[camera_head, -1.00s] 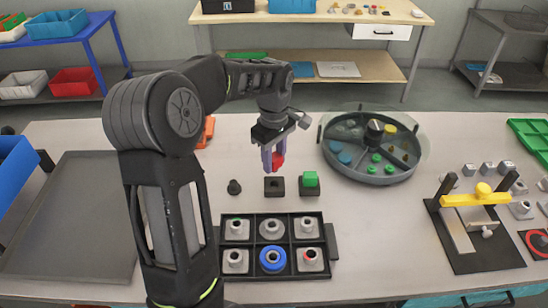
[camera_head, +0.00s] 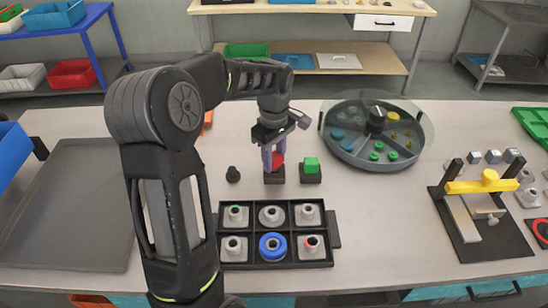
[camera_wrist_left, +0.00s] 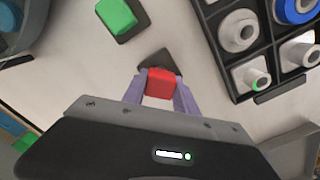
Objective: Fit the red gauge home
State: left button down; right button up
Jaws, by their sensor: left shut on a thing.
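The red gauge (camera_head: 278,160) is a small red block held between the purple fingers of my left gripper (camera_head: 273,165). It also shows in the left wrist view (camera_wrist_left: 160,84), with the fingers (camera_wrist_left: 158,95) shut on its two sides. A dark square base (camera_head: 274,179) lies directly below the gauge in the head view; its dark edge shows past the gauge in the wrist view (camera_wrist_left: 155,61). The fingers hide the contact, so I cannot tell whether the gauge is inside the base. My right gripper is not in view.
A green block (camera_head: 311,164) sits in a similar dark base to the right. A small black knob (camera_head: 233,174) stands to the left. A black tray (camera_head: 277,257) with several fittings lies in front. A round divided tank (camera_head: 343,151) stands behind right. A yellow-barred fixture (camera_head: 465,186) is further right.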

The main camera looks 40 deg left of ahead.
aim_at(275, 156)
pick_arm(q)
jog(key=shift+f+b, duration=0.7)
jog(key=shift+f, duration=0.3)
dwell(1.3)
jog(key=c, duration=1)
grip_release()
jog(key=shift+o, duration=0.6)
jog(key=shift+f, duration=0.1)
jog(key=shift+s, duration=0.1)
jog(key=r+b, duration=0.1)
jog(key=r, duration=0.7)
jog(key=shift+w+r, duration=0.1)
jog(key=shift+w, duration=0.1)
